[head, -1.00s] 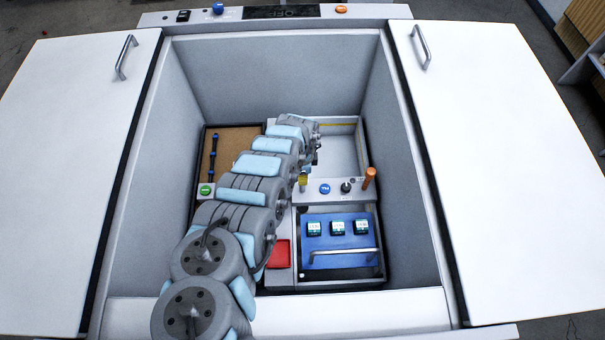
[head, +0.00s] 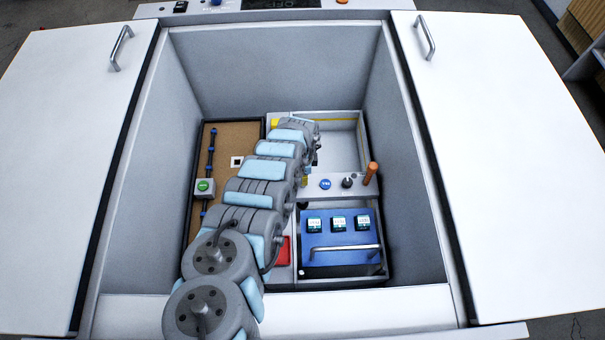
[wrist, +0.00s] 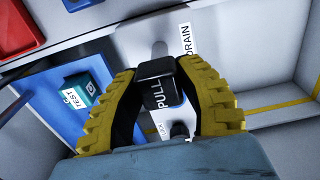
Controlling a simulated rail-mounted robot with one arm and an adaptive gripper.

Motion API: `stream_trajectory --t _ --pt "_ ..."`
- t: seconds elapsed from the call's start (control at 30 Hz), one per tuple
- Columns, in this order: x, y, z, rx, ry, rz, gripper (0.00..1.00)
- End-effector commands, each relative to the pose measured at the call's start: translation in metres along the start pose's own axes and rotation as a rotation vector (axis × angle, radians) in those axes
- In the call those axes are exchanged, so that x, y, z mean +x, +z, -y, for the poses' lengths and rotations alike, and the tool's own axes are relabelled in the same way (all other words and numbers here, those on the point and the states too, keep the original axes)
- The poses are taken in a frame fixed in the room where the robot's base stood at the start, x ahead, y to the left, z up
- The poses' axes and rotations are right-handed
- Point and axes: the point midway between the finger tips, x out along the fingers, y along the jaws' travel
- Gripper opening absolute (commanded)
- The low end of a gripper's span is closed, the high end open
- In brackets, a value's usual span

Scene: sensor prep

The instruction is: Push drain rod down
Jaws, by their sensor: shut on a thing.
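The drain rod has a black handle marked PULL (wrist: 160,94) in the wrist view. A pale shaft (wrist: 160,48) shows beside the DRAIN label. My gripper (wrist: 156,80), with yellow ribbed fingers and dark inner pads, is shut on the handle. The fingers stand on either side of it. How far the rod stands out from the panel cannot be told. In the head view my own arm hides the rod and most of the gripper.
Grey well walls (head: 415,170) surround the space.

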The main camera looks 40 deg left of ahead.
Motion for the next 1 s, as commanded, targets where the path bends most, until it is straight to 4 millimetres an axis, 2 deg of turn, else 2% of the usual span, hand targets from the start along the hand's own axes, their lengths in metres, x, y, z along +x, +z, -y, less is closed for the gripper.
stream_trajectory --t 0.1,0.13,0.2,0.63,1.0 --pt "0.002 0.000 -0.001 0.000 0.000 -0.001 0.00" --pt "0.002 0.000 -0.001 0.000 0.000 -0.001 0.46" --pt "0.002 0.000 -0.001 0.000 0.000 -0.001 0.65" --pt "-0.002 -0.001 0.001 0.001 -0.001 -0.001 0.65" --pt "-0.024 -0.001 0.002 0.001 -0.001 -0.002 0.65"
